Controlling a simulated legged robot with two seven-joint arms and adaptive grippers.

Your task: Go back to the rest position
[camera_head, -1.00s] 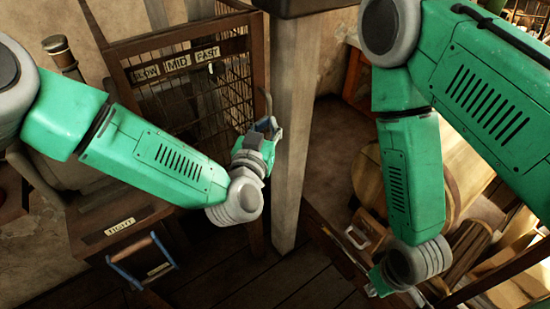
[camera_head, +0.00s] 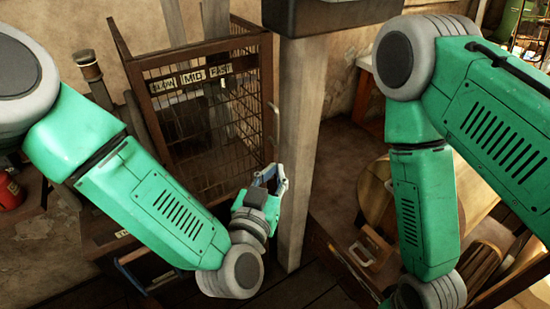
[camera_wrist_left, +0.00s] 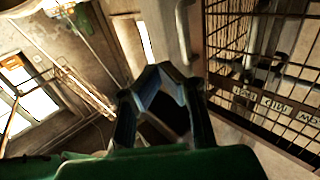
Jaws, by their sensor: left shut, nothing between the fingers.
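My left gripper (camera_head: 270,178) is in front of the wooden post, beside the right edge of the mesh cage. Its blue-grey fingers are shut with nothing between them. In the left wrist view the fingers (camera_wrist_left: 163,72) meet at their tips, with a dark gap between their bases. My right arm (camera_head: 425,210) hangs down on the right, its wrist at the bottom edge of the head view. My right gripper is cut off below the picture.
The mesh cage (camera_head: 205,130) has a plate (camera_head: 192,80) marked SLOW, MID and FAST. A wooden post (camera_head: 300,130) stands close to my left gripper. A blue handle (camera_head: 130,275) is below my left arm. A wooden barrel (camera_head: 375,190) is behind my right arm.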

